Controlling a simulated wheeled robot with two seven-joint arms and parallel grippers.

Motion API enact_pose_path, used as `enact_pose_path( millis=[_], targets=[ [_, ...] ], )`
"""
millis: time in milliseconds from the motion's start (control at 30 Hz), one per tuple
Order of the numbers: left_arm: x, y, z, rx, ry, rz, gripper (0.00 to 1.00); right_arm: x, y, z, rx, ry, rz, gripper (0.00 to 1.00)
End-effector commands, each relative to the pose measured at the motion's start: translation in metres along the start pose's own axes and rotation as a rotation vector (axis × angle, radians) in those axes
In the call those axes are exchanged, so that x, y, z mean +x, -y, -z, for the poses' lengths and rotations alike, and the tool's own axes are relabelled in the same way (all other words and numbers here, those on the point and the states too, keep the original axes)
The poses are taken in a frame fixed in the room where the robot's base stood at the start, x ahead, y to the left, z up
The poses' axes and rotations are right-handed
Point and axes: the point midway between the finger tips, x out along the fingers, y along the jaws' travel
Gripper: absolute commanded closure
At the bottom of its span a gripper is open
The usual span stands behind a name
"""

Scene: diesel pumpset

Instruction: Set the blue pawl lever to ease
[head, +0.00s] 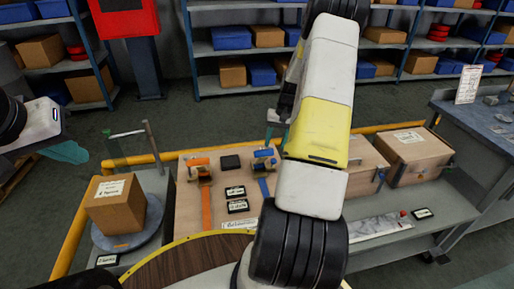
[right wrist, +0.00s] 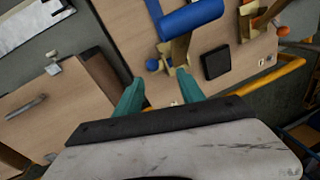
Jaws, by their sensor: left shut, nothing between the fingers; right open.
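My left gripper (head: 78,154) is shut and empty, left of the board. The ease marking is not readable.
Left stands a cardboard box (head: 115,204) on a round blue turntable (head: 128,238). Wooden boxes (head: 408,157) stand right. A yellow rail (head: 178,154) runs behind.

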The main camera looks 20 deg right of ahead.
Motion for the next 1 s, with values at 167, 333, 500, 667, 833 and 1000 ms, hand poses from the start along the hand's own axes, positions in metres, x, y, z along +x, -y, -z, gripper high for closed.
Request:
enact_pose_path(
  millis=[167,333,500,667,833,1000],
  targets=[
    [0.0,0.0,0.0,0.0,0.0,0.0,1.0,0.027,-0.016,0.002,0.025,0.019,0.008,0.54],
    [0.0,0.0,0.0,0.0,0.0,0.0,1.0,0.047,-0.016,0.001,0.025,0.023,0.009,0.54],
    [0.0,0.0,0.0,0.0,0.0,0.0,1.0,0.075,-0.016,0.001,0.025,0.022,0.01,0.54],
    [0.0,0.0,0.0,0.0,0.0,0.0,1.0,0.095,-0.015,0.0,0.024,0.021,0.009,0.54],
    [0.0,0.0,0.0,0.0,0.0,0.0,1.0,0.103,-0.015,0.001,0.024,0.019,0.008,0.54],
    [0.0,0.0,0.0,0.0,0.0,0.0,1.0,0.103,-0.015,0.001,0.024,0.018,0.008,0.54]
  ],
)
